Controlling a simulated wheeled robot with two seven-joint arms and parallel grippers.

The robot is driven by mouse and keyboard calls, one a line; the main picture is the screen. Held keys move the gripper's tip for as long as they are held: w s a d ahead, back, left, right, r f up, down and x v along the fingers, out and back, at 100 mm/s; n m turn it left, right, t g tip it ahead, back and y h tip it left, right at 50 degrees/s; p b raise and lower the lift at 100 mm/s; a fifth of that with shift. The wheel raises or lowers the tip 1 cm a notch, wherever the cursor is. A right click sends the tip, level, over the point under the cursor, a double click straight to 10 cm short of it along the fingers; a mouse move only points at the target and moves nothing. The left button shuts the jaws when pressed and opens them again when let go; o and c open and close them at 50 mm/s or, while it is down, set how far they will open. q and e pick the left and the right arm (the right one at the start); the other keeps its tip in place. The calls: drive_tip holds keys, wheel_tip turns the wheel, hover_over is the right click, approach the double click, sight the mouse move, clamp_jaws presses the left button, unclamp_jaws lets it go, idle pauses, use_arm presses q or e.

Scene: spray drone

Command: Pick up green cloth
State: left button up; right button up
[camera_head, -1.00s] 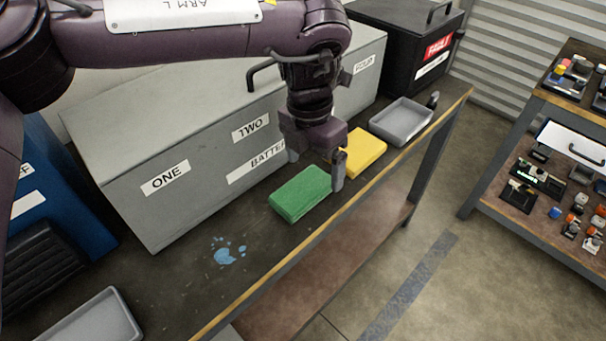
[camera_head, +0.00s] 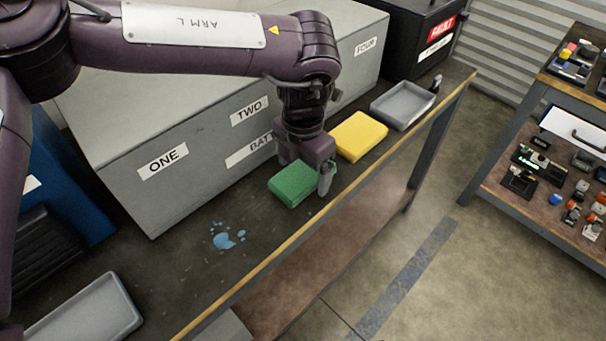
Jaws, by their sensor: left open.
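The green cloth (camera_head: 291,186) is a folded block lying on the dark bench top. My left gripper (camera_head: 306,172) comes down over the cloth's far right end, pointing down. Its near finger stands at the cloth's right side, and the far finger is mostly hidden behind the cloth and the gripper body. The gripper is open, with the cloth's end apparently between its fingers; I cannot tell whether they touch it. My right gripper is not in view.
A yellow cloth (camera_head: 360,136) and a grey tray (camera_head: 402,104) lie farther right along the bench (camera_head: 262,245). A large grey battery box (camera_head: 200,150) stands behind. Blue spill spots (camera_head: 224,240) and another grey tray (camera_head: 88,318) lie at left. A shelf (camera_head: 505,195) stands right.

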use_arm(q)
drive_tip(key=c, duration=1.1)
drive_tip(key=shift+o, duration=0.2)
drive_tip(key=shift+r, duration=0.1)
drive_tip(key=shift+r, duration=0.6)
wheel_tip(320, 180, up, 10)
drive_tip(key=p, duration=0.1)
wheel_tip(320, 180, up, 7)
drive_tip(key=p, duration=0.2)
hover_over(303, 172)
drive_tip(key=shift+s+r, duration=0.1)
drive_tip(key=shift+r, duration=0.75)
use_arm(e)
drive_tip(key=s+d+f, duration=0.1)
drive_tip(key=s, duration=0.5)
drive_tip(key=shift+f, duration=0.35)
